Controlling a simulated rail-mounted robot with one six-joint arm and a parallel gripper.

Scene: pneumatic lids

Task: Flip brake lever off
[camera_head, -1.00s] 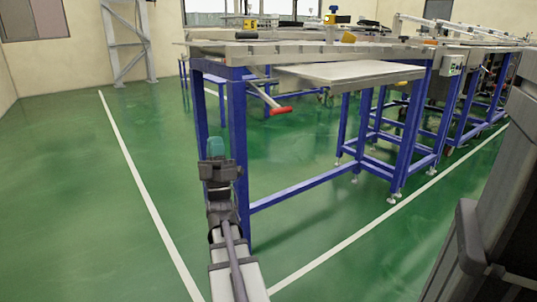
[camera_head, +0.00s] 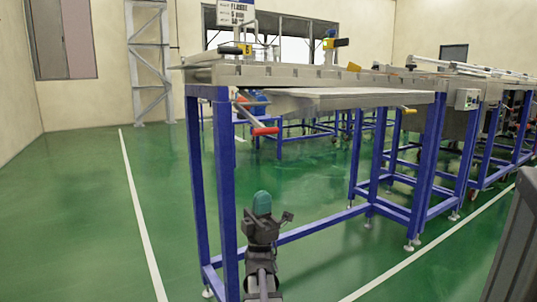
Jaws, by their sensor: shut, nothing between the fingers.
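A lever with a red grip (camera_head: 265,131) hangs on a grey metal arm under the near left end of the workbench (camera_head: 300,76). It is the only red-handled lever I see, and no label marks it as the brake lever. The grip points right and slightly down. My gripper (camera_head: 262,203), with teal fingertips, is below the red grip in the picture, with a clear gap between them. It is shut and empty. How far apart they are in depth is hard to tell.
Blue bench legs (camera_head: 227,190) and a low blue crossbar (camera_head: 320,225) stand close around my gripper. Green floor is free at the left.

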